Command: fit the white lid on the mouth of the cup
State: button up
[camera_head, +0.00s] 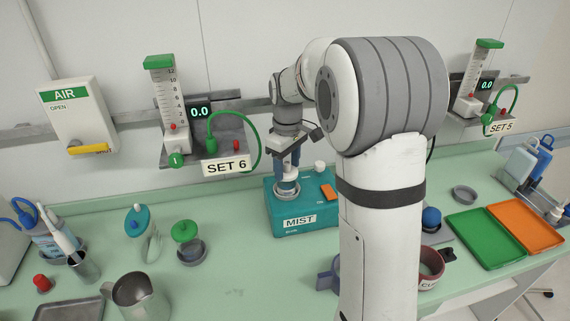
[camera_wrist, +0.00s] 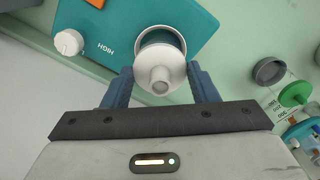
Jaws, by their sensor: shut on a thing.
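The white lid (camera_wrist: 160,76), with a short round spout, is held between the two blue fingers of my gripper (camera_wrist: 161,88). In the head view my gripper (camera_head: 289,168) points down over the teal MIST unit, with the lid (camera_head: 290,174) small between its fingers. The cup (camera_head: 286,188) stands on that unit, right under the lid. In the wrist view the pale rim of the cup (camera_wrist: 161,31) shows beyond the lid, with part of its inside visible. The lid overlaps the near side of the mouth; I cannot tell whether they touch.
The MIST unit (camera_head: 300,219) has a white knob (camera_wrist: 68,42) and an orange switch (camera_head: 328,191). Green-capped and blue-capped items (camera_head: 185,232) and a metal jug (camera_head: 140,297) stand to the left. Green (camera_head: 485,237) and orange trays (camera_head: 526,224) lie right. SET 6 flowmeter (camera_head: 165,100) hangs behind.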

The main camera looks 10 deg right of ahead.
jog(key=o, duration=1)
jog(key=shift+o, duration=0.2)
jog(key=shift+r, duration=0.1)
jog(key=shift+r+p, duration=2.7)
jog(key=shift+r, duration=0.75)
jog(key=s+r+m+t, duration=0.1)
jog(key=s+m+t, duration=0.2)
jog(key=s, duration=2.3)
jog(key=m, duration=0.4)
jog(key=shift+s+a+r+m, duration=0.15)
jog(key=shift+a+r+m, duration=0.15)
jog(key=shift+a+m, duration=0.1)
